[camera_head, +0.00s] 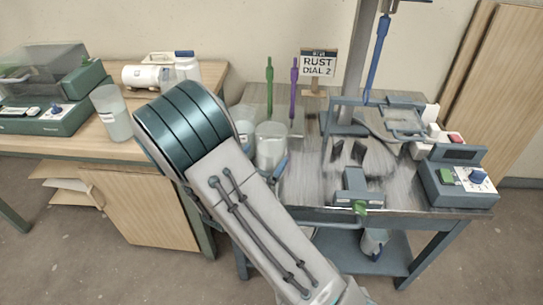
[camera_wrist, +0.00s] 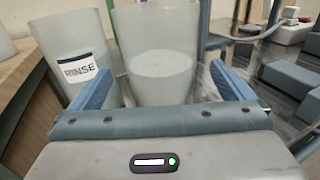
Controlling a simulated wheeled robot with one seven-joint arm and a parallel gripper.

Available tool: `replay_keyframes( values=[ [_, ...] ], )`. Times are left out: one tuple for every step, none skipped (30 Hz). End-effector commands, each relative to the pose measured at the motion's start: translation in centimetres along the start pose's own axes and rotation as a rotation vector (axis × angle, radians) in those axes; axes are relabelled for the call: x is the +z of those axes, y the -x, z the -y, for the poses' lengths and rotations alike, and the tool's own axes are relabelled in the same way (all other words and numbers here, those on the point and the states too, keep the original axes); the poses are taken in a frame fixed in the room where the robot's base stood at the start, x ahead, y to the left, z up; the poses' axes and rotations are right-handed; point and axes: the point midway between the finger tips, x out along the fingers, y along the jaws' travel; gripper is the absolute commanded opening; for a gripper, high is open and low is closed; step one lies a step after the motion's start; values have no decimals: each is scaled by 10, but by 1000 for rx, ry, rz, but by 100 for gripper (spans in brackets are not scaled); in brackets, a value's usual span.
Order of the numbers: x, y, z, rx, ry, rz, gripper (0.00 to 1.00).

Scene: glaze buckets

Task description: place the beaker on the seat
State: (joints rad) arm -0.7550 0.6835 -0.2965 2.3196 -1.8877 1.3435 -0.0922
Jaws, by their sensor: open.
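A clear beaker (camera_wrist: 162,62) with whitish liquid stands upright ahead of my gripper (camera_wrist: 160,78) in the wrist view, lined up between its two blue fingers. The fingers are apart, and I cannot tell if they touch the glass. In the head view this beaker (camera_head: 271,148) stands on the grey workbench, beside a blue finger, with my arm covering most of the gripper. No part is labelled as the seat; a small square frame (camera_head: 405,120) on the bench fixture may be it, but I cannot tell.
A container labelled RINSE (camera_wrist: 78,62) stands close left of the beaker. Another beaker (camera_head: 111,112) stands on the wooden table.

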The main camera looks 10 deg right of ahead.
Motion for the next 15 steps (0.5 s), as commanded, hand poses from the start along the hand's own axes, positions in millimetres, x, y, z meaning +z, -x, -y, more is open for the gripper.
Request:
replay_keyframes(
  values=[
    [0, -3, 1, -2, 0, 0, 100],
    [0, -6, 1, -3, 0, 1, 100],
    [-1, -10, 1, -4, 0, 1, 100],
    [-1, -14, 1, -3, 0, 2, 100],
    [-2, -19, 1, -3, 0, 2, 100],
    [-3, -26, 1, -4, -1, 1, 100],
    [-3, -31, 1, -4, 0, 1, 100],
    [-3, -35, 2, -4, 0, 2, 100],
    [-3, -41, 1, -4, -1, 2, 100],
    [-3, -44, 1, -3, -1, 1, 100],
    [-3, -47, 1, -3, -1, 0, 100],
    [-3, -50, 1, -3, -1, 0, 100],
    [-3, -52, 1, -2, 0, 0, 100],
    [-3, -53, 1, -2, 0, 0, 100],
    [-3, -53, 1, -1, 0, 0, 100]
  ],
)
